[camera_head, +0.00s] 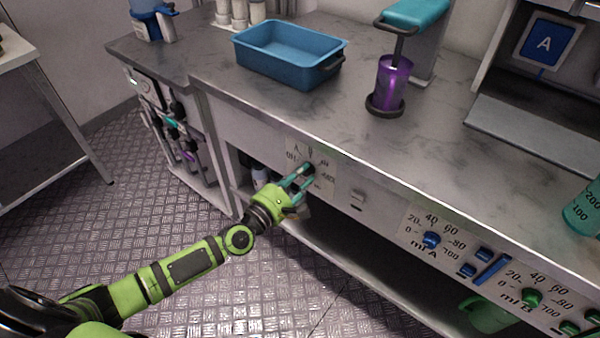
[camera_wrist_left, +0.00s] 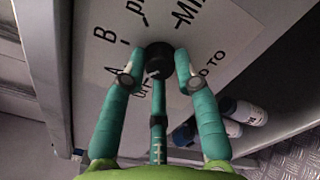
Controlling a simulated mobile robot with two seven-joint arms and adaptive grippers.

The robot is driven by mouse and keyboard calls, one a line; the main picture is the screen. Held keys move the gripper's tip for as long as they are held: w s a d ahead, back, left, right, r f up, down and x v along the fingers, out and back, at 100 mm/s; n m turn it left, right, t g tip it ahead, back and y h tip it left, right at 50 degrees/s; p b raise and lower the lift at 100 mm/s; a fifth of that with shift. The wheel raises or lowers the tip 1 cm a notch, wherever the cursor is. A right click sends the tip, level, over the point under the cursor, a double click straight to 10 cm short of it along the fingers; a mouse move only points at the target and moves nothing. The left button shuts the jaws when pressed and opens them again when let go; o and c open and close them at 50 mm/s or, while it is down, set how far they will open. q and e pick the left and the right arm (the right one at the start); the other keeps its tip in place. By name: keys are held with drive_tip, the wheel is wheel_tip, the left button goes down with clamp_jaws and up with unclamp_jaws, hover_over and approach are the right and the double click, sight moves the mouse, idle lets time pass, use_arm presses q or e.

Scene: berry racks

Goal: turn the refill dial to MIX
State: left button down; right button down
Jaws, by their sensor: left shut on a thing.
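The refill dial (camera_head: 308,169) is a dark knob on a white label plate (camera_head: 325,184) on the front of the counter. The plate carries printed marks; in the wrist view the dial (camera_wrist_left: 159,58) has A, B and part of MIX around it. My left gripper (camera_head: 301,180) reaches the plate from the front, its teal fingers closed around the dial. In the wrist view the fingertips (camera_wrist_left: 159,66) touch the dial from both sides, with a third finger below. I cannot tell which mark the dial points to. My right gripper is not in view.
A blue tray (camera_head: 270,71) and a purple cylinder with a dark handle (camera_head: 391,82) stand on the counter (camera_head: 300,112). A rocker switch (camera_head: 358,197) and blue mI A knob (camera_head: 431,240) sit right of the plate.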

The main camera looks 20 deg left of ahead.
use_arm(q)
drive_tip(key=shift+r+m+p, duration=0.15)
drive_tip(key=shift+m+p, duration=2.7)
drive_tip(key=shift+m, duration=11.35)
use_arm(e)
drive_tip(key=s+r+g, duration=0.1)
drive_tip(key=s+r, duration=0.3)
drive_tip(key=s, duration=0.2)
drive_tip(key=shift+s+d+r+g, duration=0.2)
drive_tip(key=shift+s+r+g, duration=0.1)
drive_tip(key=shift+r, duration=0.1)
use_arm(q)
drive_tip(key=c, duration=0.9)
unclamp_jaws()
drive_tip(key=shift+w, duration=0.1)
